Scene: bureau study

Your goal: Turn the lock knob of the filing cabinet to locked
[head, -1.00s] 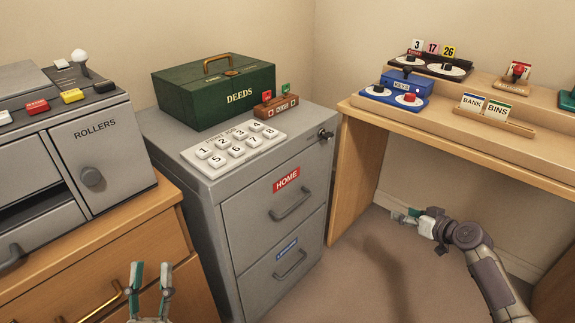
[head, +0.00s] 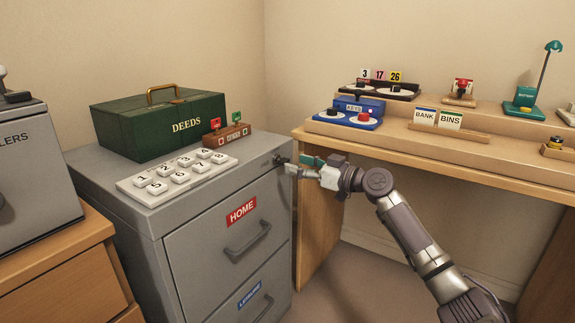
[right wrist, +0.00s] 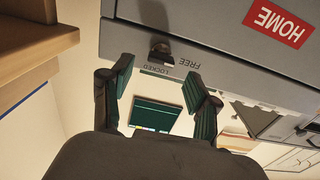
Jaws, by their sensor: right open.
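The grey filing cabinet (head: 205,228) has a small dark lock knob (head: 280,160) at the top right of its front. The knob also shows in the right wrist view (right wrist: 160,51), above FREE and LOCKED lettering that appears upside down. I cannot tell which word it points at. My right gripper (head: 297,165) is just right of the knob, close to the cabinet front. In the right wrist view the open fingers (right wrist: 162,80) stand apart with nothing between them, and the knob lies just beyond their tips. My left gripper is not in view.
A green DEEDS box (head: 165,128), a white numbered key panel (head: 150,195) and a small wooden flag holder (head: 228,134) stand on the cabinet. The wooden desk (head: 475,167) with several devices is close on the right, its side panel (head: 312,220) near my gripper.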

